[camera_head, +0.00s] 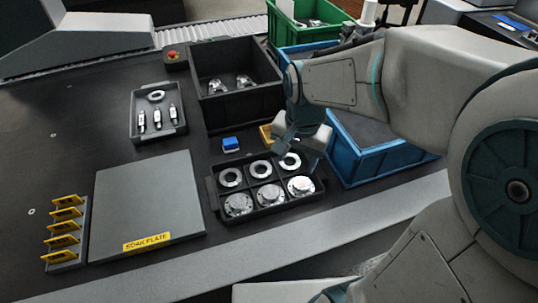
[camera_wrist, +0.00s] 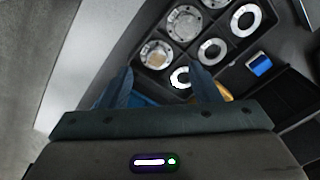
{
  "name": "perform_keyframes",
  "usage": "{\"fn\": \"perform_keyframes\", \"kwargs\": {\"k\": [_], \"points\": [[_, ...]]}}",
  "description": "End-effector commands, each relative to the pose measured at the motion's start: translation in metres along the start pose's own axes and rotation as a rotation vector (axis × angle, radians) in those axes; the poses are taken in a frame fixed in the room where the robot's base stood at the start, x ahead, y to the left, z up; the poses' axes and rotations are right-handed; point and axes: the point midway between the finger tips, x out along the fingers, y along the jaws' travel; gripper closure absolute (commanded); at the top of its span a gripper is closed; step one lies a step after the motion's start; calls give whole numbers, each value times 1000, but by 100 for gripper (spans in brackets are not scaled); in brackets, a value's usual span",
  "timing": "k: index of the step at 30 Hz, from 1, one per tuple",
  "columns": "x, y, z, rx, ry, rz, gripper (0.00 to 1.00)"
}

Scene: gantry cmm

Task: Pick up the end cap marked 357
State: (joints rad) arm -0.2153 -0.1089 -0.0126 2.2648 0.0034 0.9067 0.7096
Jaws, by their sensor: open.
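Several round metal end caps stand in the front row of a black divided tray (camera_head: 253,216). The right one (camera_head: 300,186), the middle one (camera_head: 268,194) and the left one (camera_head: 238,204) show in the head view. In the wrist view, end caps (camera_wrist: 183,24) and (camera_wrist: 157,53) are visible. I cannot read a 357 on any of them. Flat metal rings (camera_head: 231,177) fill the back row. My gripper (camera_wrist: 162,76) is open and empty, above the tray's right end. In the head view my gripper (camera_head: 296,142) partly hides what lies behind it.
A blue bin (camera_head: 365,170) stands right of the tray, and a black box (camera_head: 238,105) behind it. A small blue block (camera_head: 231,144) lies between. A soak plate (camera_head: 147,205) and a yellow-tagged rack (camera_head: 66,258) are at left.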

Motion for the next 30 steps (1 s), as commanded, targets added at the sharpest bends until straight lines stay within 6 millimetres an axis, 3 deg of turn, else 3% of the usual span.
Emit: {"fn": "perform_keyframes", "kwargs": {"k": [3,10,14,24,30], "points": [[19,-27,-5,123,-27,26,44],[40,-58,-9,285,-46,57,44],[49,-63,-9,319,-49,65,44],[111,-60,-4,323,-50,67,44],[129,-59,-4,323,-49,64,44]]}}
